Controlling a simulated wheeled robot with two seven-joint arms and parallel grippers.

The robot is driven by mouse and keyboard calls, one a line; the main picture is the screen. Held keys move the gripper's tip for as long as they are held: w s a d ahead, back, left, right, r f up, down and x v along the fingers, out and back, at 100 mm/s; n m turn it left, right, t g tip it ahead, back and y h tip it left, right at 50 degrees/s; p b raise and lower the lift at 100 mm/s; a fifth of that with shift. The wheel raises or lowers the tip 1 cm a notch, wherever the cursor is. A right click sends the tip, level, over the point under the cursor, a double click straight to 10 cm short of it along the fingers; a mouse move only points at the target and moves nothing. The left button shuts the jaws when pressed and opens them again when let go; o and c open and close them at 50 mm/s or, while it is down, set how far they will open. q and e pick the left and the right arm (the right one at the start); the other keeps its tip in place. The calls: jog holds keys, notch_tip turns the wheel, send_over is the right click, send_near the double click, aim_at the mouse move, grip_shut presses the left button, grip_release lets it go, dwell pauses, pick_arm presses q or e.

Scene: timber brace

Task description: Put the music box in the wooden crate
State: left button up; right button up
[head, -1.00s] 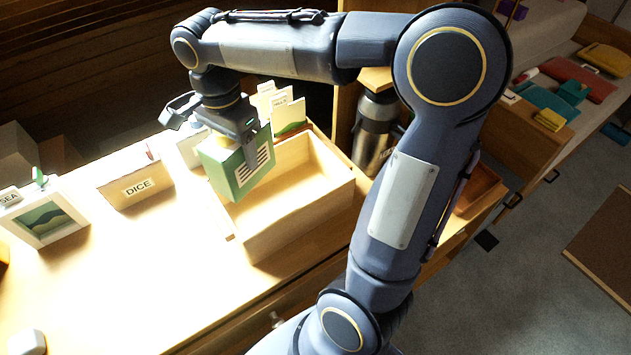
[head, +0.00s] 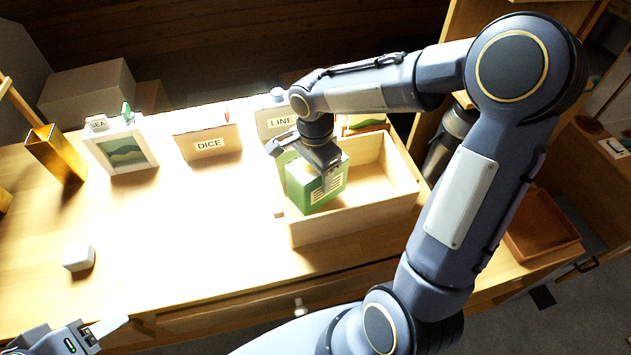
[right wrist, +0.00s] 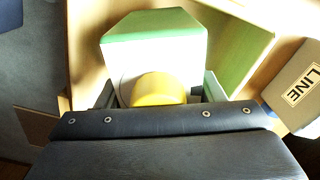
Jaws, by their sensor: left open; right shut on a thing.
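The music box, a green box (head: 328,189) with pale slots on its front, is held in my right gripper (head: 322,160) at its top. The jaws are shut on it. It is at the left end of the open wooden crate (head: 355,222), over or inside it; I cannot tell how far down its base is. In the right wrist view the green and white box (right wrist: 150,45) fills the space beyond the gripper, with the crate's pale wood around it. My left gripper (head: 108,330) is open and empty at the bottom left.
A gold vase (head: 56,153) and a small white block (head: 79,257) are at left. A dark flask (head: 447,140) stands right of the crate. The middle-left tabletop is clear.

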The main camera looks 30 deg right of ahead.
jog(key=shift+f, duration=1.9)
jog(key=shift+f, duration=0.1)
jog(key=shift+f+b, duration=0.15)
jog(key=shift+b, duration=0.25)
jog(key=o, duration=1.1)
